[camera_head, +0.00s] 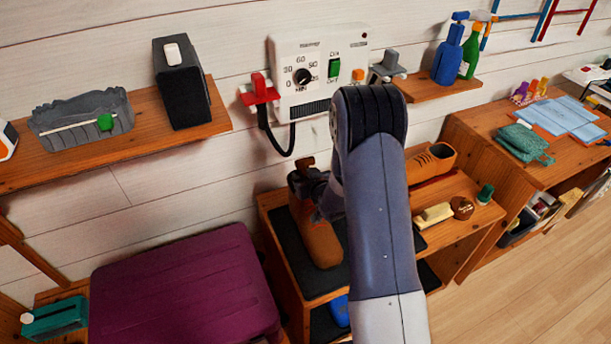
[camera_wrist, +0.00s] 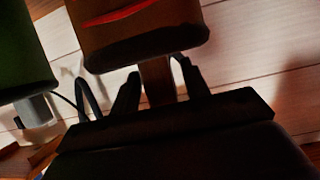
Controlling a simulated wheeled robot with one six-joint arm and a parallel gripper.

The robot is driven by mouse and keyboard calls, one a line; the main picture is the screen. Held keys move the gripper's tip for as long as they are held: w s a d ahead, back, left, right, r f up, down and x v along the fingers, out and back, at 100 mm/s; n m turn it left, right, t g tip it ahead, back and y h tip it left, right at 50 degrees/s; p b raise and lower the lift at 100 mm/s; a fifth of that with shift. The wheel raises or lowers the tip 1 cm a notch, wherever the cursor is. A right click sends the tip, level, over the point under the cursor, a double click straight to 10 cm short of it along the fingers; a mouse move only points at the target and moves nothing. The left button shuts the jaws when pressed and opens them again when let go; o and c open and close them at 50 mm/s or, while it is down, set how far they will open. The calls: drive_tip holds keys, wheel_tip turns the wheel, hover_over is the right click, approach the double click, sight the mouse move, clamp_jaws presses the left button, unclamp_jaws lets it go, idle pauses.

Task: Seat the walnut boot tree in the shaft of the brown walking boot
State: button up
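The brown walking boot (camera_head: 318,243) stands on a dark mat on the low wooden bench, with its toe towards the camera. My gripper (camera_head: 318,187) is at the top of its shaft, partly hidden by my arm. A small brown piece, apparently the top of the walnut boot tree (camera_head: 308,163), shows just above the shaft. In the wrist view, my gripper's fingers (camera_wrist: 160,85) lie close on both sides of a brown stem of the boot tree (camera_wrist: 157,84). A dark-edged brown form with a red line, seemingly the boot (camera_wrist: 140,30), is beyond. Seating depth is hidden.
A wall-mounted timer box (camera_head: 318,70) with a red clip and black cable is behind. A purple padded seat (camera_head: 185,285) is left.

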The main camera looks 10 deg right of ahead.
drive_tip(key=shift+r, duration=0.1)
drive_tip(key=shift+s+r, duration=0.1)
drive_tip(key=shift+s, duration=0.05)
drive_tip(key=b+v, duration=0.1)
drive_tip(key=v, duration=1)
drive_tip(key=shift+s+d+b, duration=0.15)
drive_tip(key=shift+s+b, duration=0.15)
drive_tip(key=shift+s, duration=0.05)
drive_tip(key=shift+w, duration=0.1)
drive_tip(key=p+x, duration=0.2)
drive_tip(key=x, duration=1)
drive_tip(key=shift+r, duration=0.1)
drive_tip(key=shift+f+b, duration=0.25)
drive_tip(key=shift+b, duration=0.05)
drive_tip(key=shift+r+p, duration=0.3)
